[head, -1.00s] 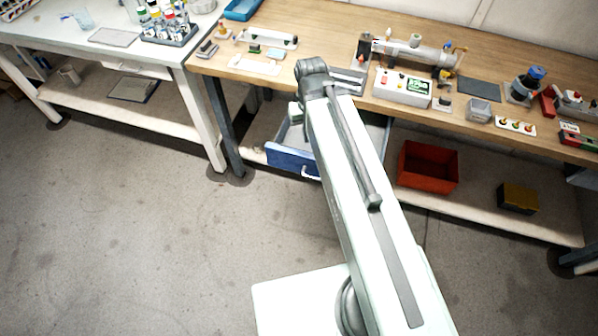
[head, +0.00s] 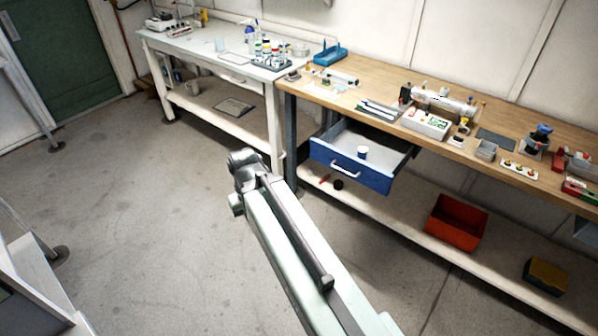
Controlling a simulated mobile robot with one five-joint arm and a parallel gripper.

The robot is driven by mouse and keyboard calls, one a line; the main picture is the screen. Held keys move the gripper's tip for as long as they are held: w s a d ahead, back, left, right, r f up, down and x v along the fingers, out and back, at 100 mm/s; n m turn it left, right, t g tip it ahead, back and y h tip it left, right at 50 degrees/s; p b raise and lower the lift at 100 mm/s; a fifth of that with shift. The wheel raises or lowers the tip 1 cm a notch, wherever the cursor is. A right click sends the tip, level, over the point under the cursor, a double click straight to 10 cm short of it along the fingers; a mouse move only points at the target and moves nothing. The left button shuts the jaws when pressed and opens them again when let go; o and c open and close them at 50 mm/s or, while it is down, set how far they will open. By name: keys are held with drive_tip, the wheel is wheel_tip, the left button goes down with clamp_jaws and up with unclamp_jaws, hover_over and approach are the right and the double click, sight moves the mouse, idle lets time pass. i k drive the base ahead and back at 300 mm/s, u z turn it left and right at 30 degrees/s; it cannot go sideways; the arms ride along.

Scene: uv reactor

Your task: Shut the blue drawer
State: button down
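The blue drawer (head: 338,166) is pulled out from under the wooden workbench (head: 378,84). Its front faces the room and has a pale bar handle (head: 345,170). A small white cup-like thing with a dark band (head: 363,152) stands inside it. My arm reaches up from the bottom of the head view, and its end is to the left of the drawer, apart from it in the picture. My gripper's fingers cannot be made out at the arm's end, so whether it is open or shut does not show.
A red bin (head: 456,224) and a dark yellow-topped box (head: 545,275) are on the lower shelf. A small red item and a dark round item (head: 338,185) lie below the drawer. A white table (head: 215,62) adjoins the bench at left.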

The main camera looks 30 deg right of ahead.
sight(336, 150)
drive_tip(key=u, duration=0.35)
drive_tip(key=i, duration=1.05)
drive_tip(key=z, duration=0.15)
